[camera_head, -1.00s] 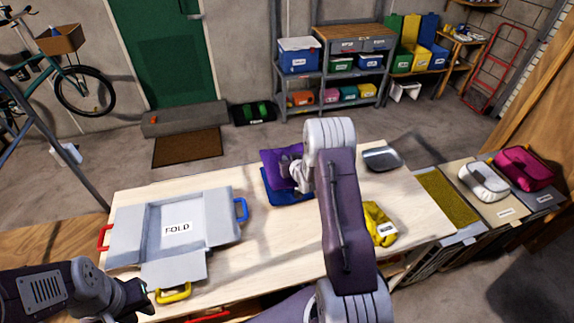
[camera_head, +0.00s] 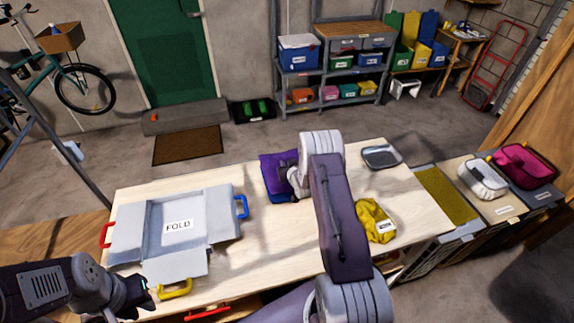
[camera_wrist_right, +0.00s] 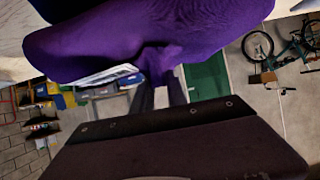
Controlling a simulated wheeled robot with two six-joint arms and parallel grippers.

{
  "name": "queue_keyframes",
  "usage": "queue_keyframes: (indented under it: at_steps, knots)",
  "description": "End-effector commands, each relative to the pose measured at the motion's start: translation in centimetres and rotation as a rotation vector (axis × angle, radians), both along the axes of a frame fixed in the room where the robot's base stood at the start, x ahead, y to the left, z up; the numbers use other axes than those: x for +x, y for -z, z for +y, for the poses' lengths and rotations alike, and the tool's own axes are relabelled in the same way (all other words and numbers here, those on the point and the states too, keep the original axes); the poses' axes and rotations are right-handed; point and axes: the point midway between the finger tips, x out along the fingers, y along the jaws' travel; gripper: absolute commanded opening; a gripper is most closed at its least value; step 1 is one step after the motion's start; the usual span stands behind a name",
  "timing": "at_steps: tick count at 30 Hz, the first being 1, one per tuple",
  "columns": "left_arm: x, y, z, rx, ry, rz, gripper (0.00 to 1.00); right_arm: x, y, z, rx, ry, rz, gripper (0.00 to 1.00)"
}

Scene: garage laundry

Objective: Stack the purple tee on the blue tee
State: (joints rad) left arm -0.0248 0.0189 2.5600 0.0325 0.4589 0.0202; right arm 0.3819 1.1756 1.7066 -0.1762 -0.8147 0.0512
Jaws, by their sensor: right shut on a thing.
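The purple tee (camera_head: 272,163) is a folded bundle at the back middle of the table. It covers most of the blue tee (camera_head: 279,198), whose blue edge shows below it. My right gripper (camera_head: 287,180) is shut on the purple tee's near side; my arm hides part of both tees. In the right wrist view the purple tee (camera_wrist_right: 150,38) hangs over the fingers (camera_wrist_right: 160,95), with a white label partly showing. Whether the purple tee fully rests on the blue one I cannot tell. My left gripper (camera_head: 146,292) is at the front left, away from the tees; its finger gap is unclear.
A grey folding board (camera_head: 160,245) marked FOLD lies on the left of the table. A yellow bundle (camera_head: 374,222) and a grey tray (camera_head: 381,157) lie right of my right arm.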

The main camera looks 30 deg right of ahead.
Motion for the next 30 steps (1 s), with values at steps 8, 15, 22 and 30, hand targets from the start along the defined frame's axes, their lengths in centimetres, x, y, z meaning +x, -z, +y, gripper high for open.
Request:
queue_keyframes:
  at_steps: [8, 15, 22, 30]
  knots:
    - [0.0, 0.7, 0.0, 0.000, 0.000, 0.000, 0.25, 0.0, 0.6, 0.0, 0.000, 0.000, -0.001, 0.00]
    - [0.0, 0.7, 0.0, 0.000, 0.000, 0.000, 0.25, 0.0, 0.6, 0.0, 0.000, 0.000, 0.000, 0.40]
    - [0.0, 0.2, 0.0, 0.000, 0.000, 0.000, 0.25, 0.0, 0.1, 0.0, 0.000, 0.000, 0.000, 0.40]
    - [0.0, 0.0, 0.0, 0.000, 0.000, 0.000, 0.25, -3.1, -2.2, 0.7, 0.001, 0.000, 0.001, 0.40]
